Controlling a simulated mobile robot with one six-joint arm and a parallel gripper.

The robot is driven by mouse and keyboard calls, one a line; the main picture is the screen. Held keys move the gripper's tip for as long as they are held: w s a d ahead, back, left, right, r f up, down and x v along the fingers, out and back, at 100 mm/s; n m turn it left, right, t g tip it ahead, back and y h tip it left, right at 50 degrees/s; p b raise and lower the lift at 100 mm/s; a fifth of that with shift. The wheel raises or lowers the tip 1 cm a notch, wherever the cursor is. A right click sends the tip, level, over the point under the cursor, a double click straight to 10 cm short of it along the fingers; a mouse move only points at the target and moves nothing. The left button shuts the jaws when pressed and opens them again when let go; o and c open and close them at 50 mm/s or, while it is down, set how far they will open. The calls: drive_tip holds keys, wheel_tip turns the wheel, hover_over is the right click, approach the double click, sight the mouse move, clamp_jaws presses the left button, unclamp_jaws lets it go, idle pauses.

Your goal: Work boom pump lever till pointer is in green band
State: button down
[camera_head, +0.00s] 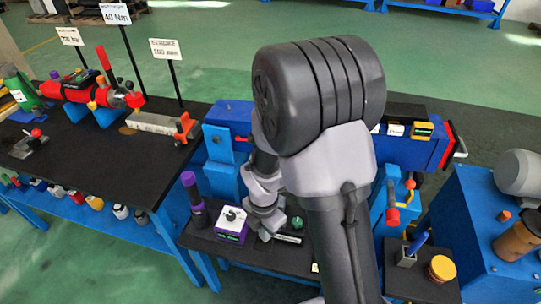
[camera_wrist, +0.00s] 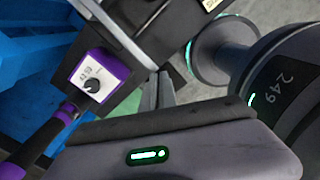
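I cannot tell for sure which lever is the boom pump lever. A lever with a red grip (camera_head: 392,215) hangs at a blue block below the blue boom (camera_head: 420,152). A red cylinder (camera_head: 88,87) with a raised red lever (camera_head: 103,58) lies on the left bench. No pointer in a green band can be made out. My gripper (camera_head: 268,226) is low beside a purple box (camera_head: 230,237) with a white dial, partly hidden by my arm. The box, with its black knob, also shows in the wrist view (camera_wrist: 101,66).
A purple-and-black upright handle (camera_head: 193,194) stands left of the purple box. A blue machine (camera_head: 478,235) is at the right. The left bench has a clear middle.

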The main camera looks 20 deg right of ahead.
drive_tip(key=shift+f, duration=0.4)
wheel_tip(320, 180, up, 10)
drive_tip(key=p, duration=0.8)
drive_tip(key=shift+p, duration=0.35)
drive_tip(key=shift+f, duration=0.25)
drive_tip(key=shift+f+b, duration=3.7)
drive_tip(key=shift+f, duration=1)
wheel_tip(320, 180, up, 10)
drive_tip(key=p, duration=0.8)
drive_tip(key=shift+f+p, duration=0.15)
drive_tip(key=shift+p, duration=0.2)
drive_tip(key=shift+f, duration=0.15)
